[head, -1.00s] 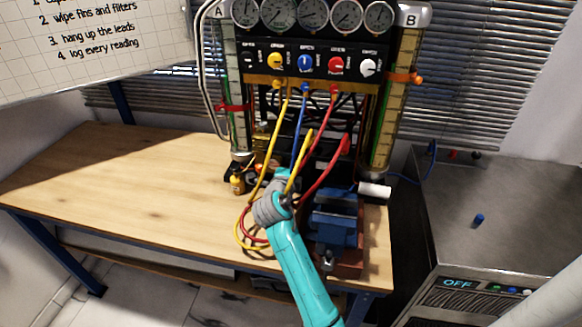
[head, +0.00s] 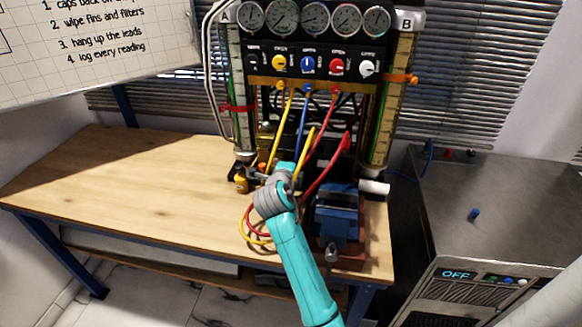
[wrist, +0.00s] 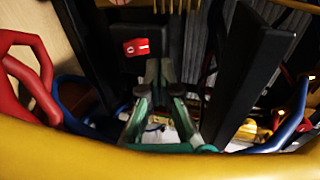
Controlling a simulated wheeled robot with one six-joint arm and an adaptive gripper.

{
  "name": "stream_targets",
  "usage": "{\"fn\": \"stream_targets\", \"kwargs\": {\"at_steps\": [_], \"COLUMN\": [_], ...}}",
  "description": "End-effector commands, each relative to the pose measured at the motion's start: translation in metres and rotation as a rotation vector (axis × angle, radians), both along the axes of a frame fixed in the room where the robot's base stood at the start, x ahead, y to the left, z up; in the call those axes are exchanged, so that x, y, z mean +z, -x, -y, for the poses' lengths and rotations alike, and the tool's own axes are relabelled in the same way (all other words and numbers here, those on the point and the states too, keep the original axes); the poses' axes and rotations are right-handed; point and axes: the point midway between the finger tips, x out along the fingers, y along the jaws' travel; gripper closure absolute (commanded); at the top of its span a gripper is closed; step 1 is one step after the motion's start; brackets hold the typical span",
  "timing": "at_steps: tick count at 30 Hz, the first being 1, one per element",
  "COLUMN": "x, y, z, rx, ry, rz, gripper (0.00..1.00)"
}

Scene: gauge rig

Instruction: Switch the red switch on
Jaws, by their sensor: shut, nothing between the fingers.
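The red switch (wrist: 136,47) shows in the wrist view as a small red rocker with white marks, set in a black block. I cannot tell which side is pressed in. My gripper (wrist: 160,68) is shut and empty, with its fingertips just below and right of the switch in the picture. I cannot tell whether they touch the block. In the head view I cannot make out the switch. There my teal arm reaches over the bench to the foot of the gauge rig (head: 312,65), and my gripper is mostly hidden behind my wrist.
Red, yellow and blue hoses hang around my wrist; a yellow hose (wrist: 60,145) crosses close to the wrist camera. A blue vise (head: 337,215) stands right of my arm. The wooden bench (head: 130,180) is clear on the left. A metal cabinet (head: 490,200) showing OFF stands right.

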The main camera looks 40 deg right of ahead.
Motion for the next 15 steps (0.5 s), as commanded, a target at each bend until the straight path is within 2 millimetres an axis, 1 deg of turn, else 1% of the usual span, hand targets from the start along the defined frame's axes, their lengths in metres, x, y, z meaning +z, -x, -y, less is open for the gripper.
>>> {"fn": "stream_targets", "kwargs": {"at_steps": [15], "x": [0.043], "y": [0.036], "z": [-0.047], "rx": [0.002], "ry": [0.000], "rz": [0.000], "gripper": [1.00]}}
